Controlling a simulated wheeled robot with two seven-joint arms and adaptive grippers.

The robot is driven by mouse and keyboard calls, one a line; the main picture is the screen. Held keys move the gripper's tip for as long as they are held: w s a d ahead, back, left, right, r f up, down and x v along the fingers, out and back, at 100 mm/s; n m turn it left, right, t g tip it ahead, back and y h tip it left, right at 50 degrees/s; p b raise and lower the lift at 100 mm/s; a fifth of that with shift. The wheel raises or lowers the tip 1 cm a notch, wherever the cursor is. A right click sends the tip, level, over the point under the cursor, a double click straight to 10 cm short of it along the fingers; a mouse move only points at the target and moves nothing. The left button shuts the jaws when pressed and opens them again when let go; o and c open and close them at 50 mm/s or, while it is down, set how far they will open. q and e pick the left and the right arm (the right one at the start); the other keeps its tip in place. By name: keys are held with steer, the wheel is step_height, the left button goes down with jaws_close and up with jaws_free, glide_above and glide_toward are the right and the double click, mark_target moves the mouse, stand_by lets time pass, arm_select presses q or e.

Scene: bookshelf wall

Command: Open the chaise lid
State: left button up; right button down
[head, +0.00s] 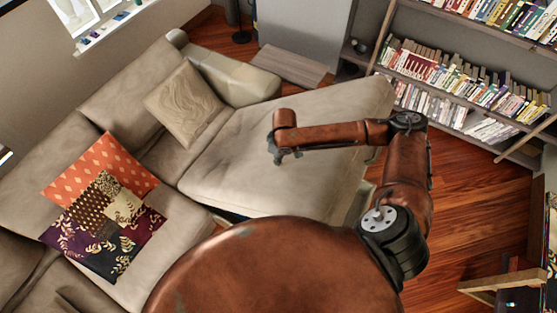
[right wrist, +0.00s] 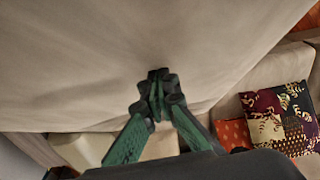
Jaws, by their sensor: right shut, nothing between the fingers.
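The chaise lid (head: 235,165) is a large beige padded panel on the right part of the sofa. Its surface fills the upper part of the right wrist view (right wrist: 75,65). My right gripper (head: 282,156) is over the middle of the lid in the head view. In the right wrist view its green-and-black fingers (right wrist: 158,82) are together with nothing between them, in front of the lid's surface. I cannot tell whether the fingertips touch it. A dark gap shows under the lid's near edge; how far the lid is raised is unclear. My left gripper is out of view.
A beige pillow (head: 185,105) and orange and patterned pillows (head: 115,205) lie on the sofa (head: 110,95). A bookshelf (head: 465,85) stands at the back right. Wooden floor (head: 480,210) is clear right of the chaise. A wooden frame (head: 500,282) is at lower right.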

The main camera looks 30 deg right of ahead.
steer(key=shift+s+d+f, duration=0.1)
steer(key=shift+s+d, duration=0.1)
steer(key=shift+d, duration=0.2)
steer(key=shift+r+p, duration=0.2)
steer(key=shift+p, duration=0.1)
steer(key=w+a+r+p, duration=0.1)
steer(key=p, duration=0.1)
steer(key=w+a+r+p, duration=0.1)
steer(key=r+p, duration=0.1)
steer(key=shift+w+r, duration=0.25)
arm_select(q)
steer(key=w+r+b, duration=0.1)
steer(key=b, duration=0.2)
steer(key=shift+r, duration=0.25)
arm_select(e)
step_height(320, 180, up, 9)
steer(key=shift+s+d, duration=0.25)
steer(key=shift+s, duration=0.05)
